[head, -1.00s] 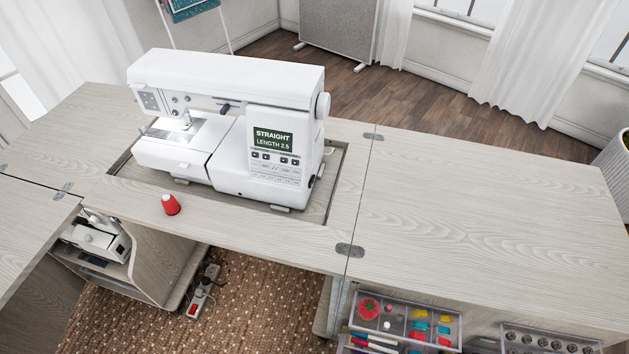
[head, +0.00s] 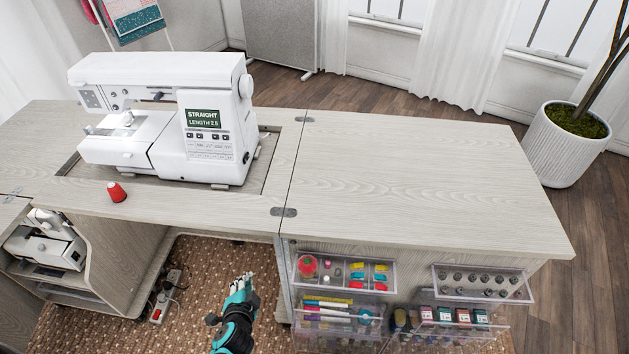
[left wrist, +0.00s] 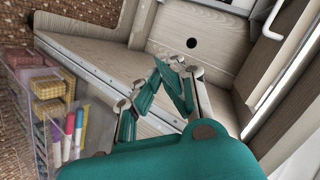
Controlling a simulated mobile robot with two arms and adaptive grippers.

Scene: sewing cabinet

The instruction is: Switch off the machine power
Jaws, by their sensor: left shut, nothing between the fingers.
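The white sewing machine (head: 165,120) sits upright in the cabinet's recess at the left in the head view. Its screen (head: 204,119) is lit and reads "STRAIGHT LENGTH 2.5". A small dark round spot (head: 246,158) shows low on its right end; I cannot tell whether it is a switch or a socket. A power strip with a red switch (head: 157,314) lies on the floor under the table. My left gripper (head: 246,282), teal and dark, is shut and empty, below the tabletop's front edge and right of the strip. It also shows in the left wrist view (left wrist: 158,85). My right gripper is not in view.
Clear drawers (head: 343,273) with sewing supplies stand out from the cabinet front, right of my left gripper. A second machine (head: 45,245) sits in the lower left compartment.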

